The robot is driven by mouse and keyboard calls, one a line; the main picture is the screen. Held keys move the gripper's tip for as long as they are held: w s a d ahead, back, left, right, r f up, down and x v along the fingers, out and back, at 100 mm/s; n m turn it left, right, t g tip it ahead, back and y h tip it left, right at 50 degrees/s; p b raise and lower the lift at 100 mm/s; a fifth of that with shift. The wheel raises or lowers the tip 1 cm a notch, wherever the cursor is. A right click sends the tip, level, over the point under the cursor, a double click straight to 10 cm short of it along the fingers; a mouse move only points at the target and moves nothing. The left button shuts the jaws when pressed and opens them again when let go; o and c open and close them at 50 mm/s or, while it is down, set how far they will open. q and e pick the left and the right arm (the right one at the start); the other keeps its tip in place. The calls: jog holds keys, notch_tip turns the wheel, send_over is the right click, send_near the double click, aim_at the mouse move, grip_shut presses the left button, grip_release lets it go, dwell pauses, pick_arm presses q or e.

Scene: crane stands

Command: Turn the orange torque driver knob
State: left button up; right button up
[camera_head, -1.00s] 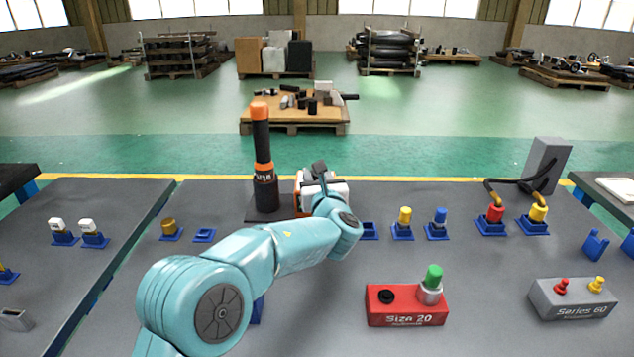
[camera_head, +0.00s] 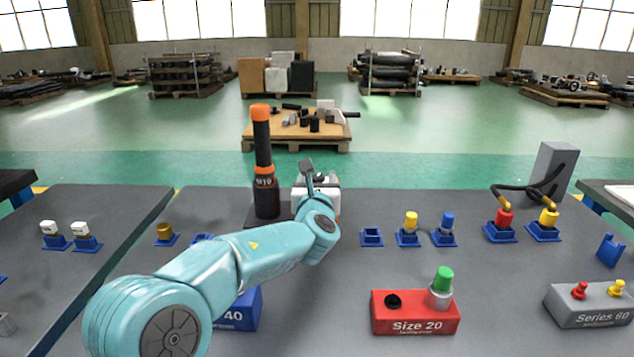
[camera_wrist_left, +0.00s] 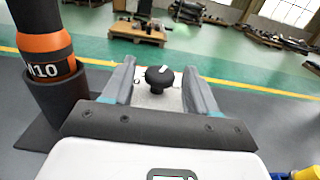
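The torque driver (camera_head: 264,165) is a tall black tool with orange bands and an orange cap (camera_head: 260,112). It stands upright in a dark holder. Its lower part, marked 10, shows at the left of the left wrist view (camera_wrist_left: 46,58). A white unit (camera_head: 328,193) stands just right of it, partly hidden by my left arm. My left gripper (camera_wrist_left: 159,66) is open, its fingers apart, with a black knob (camera_wrist_left: 160,79) showing between them; contact cannot be told. In the head view, my left gripper (camera_head: 308,172) is beside the driver, over the white unit. My right gripper is not in view.
Blue holders with a yellow (camera_head: 410,222) and a blue plug (camera_head: 447,222) stand right of my arm. A red Size 20 block (camera_head: 415,314) and a grey Series 60 block (camera_head: 590,306) are nearer. The bench middle between them is clear.

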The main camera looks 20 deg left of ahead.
pick_arm(q)
jog(key=v, duration=1.6)
jog(key=shift+s, duration=0.15)
jog(key=shift+r, duration=0.1)
notch_tip(320, 180, up, 34)
jog(key=p, duration=3.3)
